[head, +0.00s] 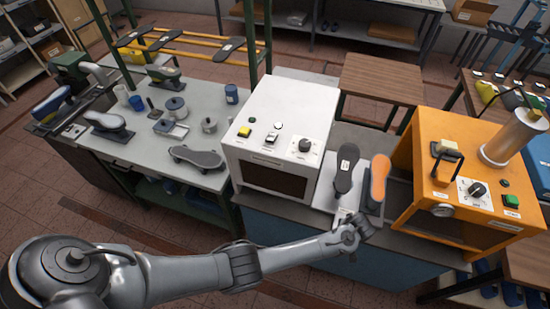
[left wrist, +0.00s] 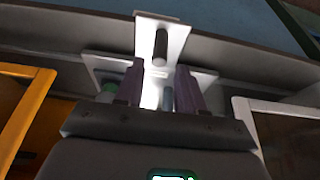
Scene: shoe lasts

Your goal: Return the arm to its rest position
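My left arm comes in from the lower left of the head view. Its gripper (head: 352,228) is at the front edge of the bench, between the white machine (head: 284,120) and the orange machine (head: 455,180). In the left wrist view the two dark fingers (left wrist: 160,92) are apart, and I see nothing clamped between them. A pale plate with a dark peg (left wrist: 160,48) shows just beyond the fingertips. In the head view a dark sole-shaped piece (head: 345,168) and an orange-topped one (head: 379,178) stand just behind the gripper. My right gripper is not in view.
A grey table (head: 225,110) at left holds several shoe forms, cups and pots. A brown-topped table (head: 382,78) stands behind the machines. The orange machine's front edge (left wrist: 22,115) and the white machine's edge (left wrist: 245,125) flank the gripper closely. Open tiled floor lies in front.

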